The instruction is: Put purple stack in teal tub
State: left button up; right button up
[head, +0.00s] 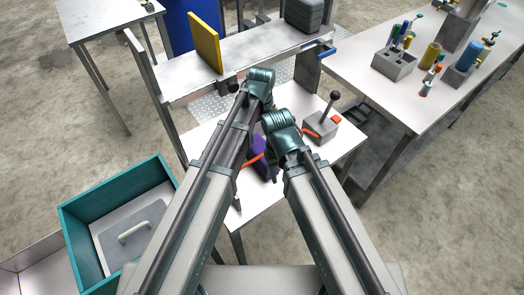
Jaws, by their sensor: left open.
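The purple stack (261,146) is on the white table below my arms, largely covered by them. Only part of its purple surface shows between the two arms. My left gripper (256,190) is low by the stack, open and partly hidden by my own arm. I cannot tell whether it touches the stack. My right arm comes in from the right, and its gripper is hidden. The teal tub (73,224) stands at the lower left, with teal walls and a pale inside. A grey lid-like plate (130,228) with a white handle shows within its walls.
A raised shelf (180,80) behind the table holds a yellow panel (205,43) and a dark grey block (305,14). A grey lever box (320,127) stands right of my arms. The right bench (400,110) carries bottles and holders. Floor shows between tub and table.

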aim_at(262, 147)
pick_arm(q)
jog(key=shift+s, duration=0.15)
jog(key=shift+f+b, duration=0.35)
jog(key=shift+b, duration=0.05)
notch_tip(262, 147, down, 8)
jog(key=b, duration=0.8)
notch_tip(262, 147, down, 5)
jog(key=b, duration=0.5)
jog(key=shift+f, duration=0.1)
jog(key=shift+s, duration=0.1)
jog(key=shift+c, duration=0.4)
jog(key=c, duration=1.4)
jog(key=shift+o, duration=0.2)
